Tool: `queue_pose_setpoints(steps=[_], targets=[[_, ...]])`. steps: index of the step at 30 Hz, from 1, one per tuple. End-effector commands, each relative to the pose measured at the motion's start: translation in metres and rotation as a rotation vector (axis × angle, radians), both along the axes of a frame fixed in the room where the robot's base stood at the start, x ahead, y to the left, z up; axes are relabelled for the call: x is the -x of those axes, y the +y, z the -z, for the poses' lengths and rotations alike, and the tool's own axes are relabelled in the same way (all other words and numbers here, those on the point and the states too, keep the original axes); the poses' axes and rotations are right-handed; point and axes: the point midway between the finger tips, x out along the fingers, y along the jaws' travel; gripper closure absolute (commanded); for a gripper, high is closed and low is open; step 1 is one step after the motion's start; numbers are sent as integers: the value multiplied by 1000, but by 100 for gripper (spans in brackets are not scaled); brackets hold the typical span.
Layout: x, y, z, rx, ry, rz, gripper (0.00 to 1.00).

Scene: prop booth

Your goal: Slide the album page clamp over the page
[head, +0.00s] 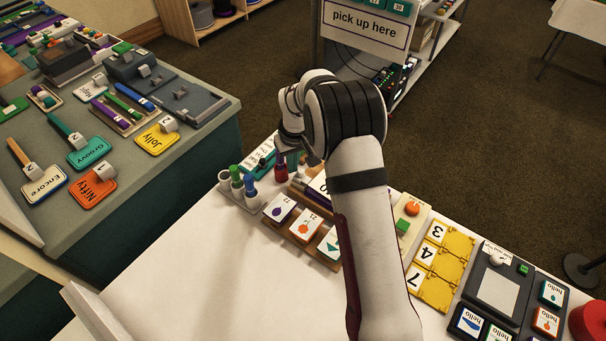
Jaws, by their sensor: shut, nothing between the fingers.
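I cannot single out the album page clamp with certainty. A dark panel (484,311) at the lower right holds a light grey page-like sheet (499,293). A white knob (496,259) and a small green block (522,269) sit along the panel's far edge. My gripper (290,150) is at the far edge of the white table, left of my wrist and well left of that panel. It shows only in small part and looks shut and empty. My arm covers the middle of the table and whatever lies under it.
Near my gripper stand a red bottle-like piece (281,171), a holder (238,200) with green and blue pieces, and picture cards (304,226). Yellow number plates (457,246) lie right of my arm. The white table's (200,280) left front is clear.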

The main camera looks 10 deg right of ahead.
Motion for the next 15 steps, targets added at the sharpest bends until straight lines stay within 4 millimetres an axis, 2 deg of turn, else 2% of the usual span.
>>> queue_pose_setpoints(steps=[6,15], targets=[[0,0,11,0,1,0,100],[1,-1,12,1,2,0,100]])
